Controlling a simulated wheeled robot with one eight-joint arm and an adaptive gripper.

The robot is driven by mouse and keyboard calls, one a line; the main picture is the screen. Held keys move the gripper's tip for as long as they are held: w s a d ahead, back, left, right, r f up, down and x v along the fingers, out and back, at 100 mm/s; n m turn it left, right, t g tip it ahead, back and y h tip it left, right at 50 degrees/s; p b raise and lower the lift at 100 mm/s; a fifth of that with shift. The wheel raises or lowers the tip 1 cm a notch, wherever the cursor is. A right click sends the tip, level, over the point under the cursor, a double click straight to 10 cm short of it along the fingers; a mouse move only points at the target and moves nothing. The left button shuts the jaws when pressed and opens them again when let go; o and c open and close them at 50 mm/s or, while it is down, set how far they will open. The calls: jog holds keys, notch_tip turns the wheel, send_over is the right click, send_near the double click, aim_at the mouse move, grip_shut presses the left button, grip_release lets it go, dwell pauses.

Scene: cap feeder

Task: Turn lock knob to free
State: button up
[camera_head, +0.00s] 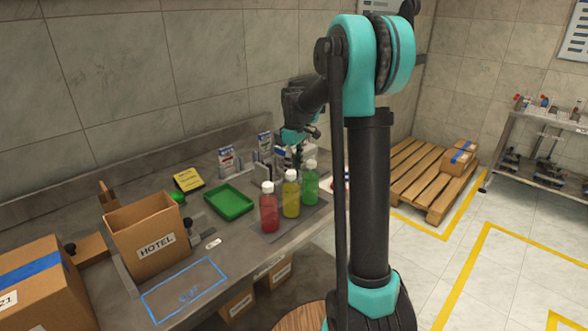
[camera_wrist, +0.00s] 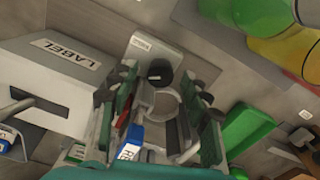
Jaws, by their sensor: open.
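In the wrist view a black round knob (camera_wrist: 160,75) with a small pale mark stands on a light grey labelled plate (camera_wrist: 146,48). It looks like the lock knob. My gripper (camera_wrist: 167,88) is open, with one finger on each side of the picture around the knob area. The knob shows between the fingertips; I cannot tell whether they touch it. In the head view my gripper (camera_head: 299,158) points down behind the bottles at the back of the bench, and the knob cannot be made out there.
Red (camera_head: 269,211), yellow (camera_head: 291,197) and green (camera_head: 311,186) bottles stand in front of my gripper. A green tray (camera_head: 229,202) lies to their left, a HOTEL carton (camera_head: 148,238) farther left. In the wrist view a grey box marked LABEL (camera_wrist: 40,72) is close by on the left.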

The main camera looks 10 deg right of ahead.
jog(key=shift+f, duration=0.35)
jog(key=shift+c, duration=0.4)
grip_shut()
jog(key=shift+m, duration=0.4)
jog(key=m, duration=0.5)
jog(key=shift+m, duration=0.3)
jog(key=m, duration=0.5)
jog(key=shift+m, duration=0.4)
